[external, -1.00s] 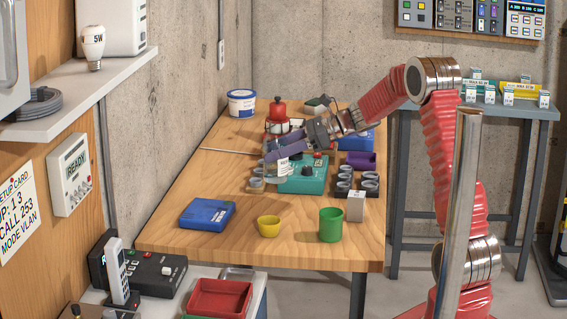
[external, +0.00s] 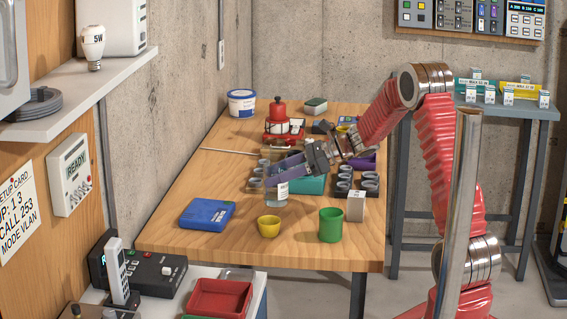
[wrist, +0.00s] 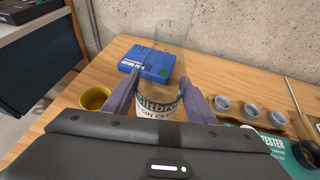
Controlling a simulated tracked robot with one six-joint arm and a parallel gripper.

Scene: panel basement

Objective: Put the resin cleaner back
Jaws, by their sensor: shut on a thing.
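The resin cleaner is a clear bottle with a white printed label (external: 282,190). My gripper (external: 271,178) is shut on it, with purple fingers on either side. In the external view the bottle hangs down from the fingers in front of the teal tester (external: 312,185); I cannot tell whether its base touches the wooden table. In the wrist view the bottle's label (wrist: 160,106) shows between the fingers (wrist: 158,90), partly hidden by the gripper body.
A blue box (external: 207,214) lies to the left, a yellow cup (external: 269,226) and a green cup (external: 331,225) stand in front. Several grey-topped cups (external: 369,185) and a white block (external: 356,206) are to the right. A red-and-white device (external: 279,122) stands behind. Bare wood (external: 225,170) shows at left.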

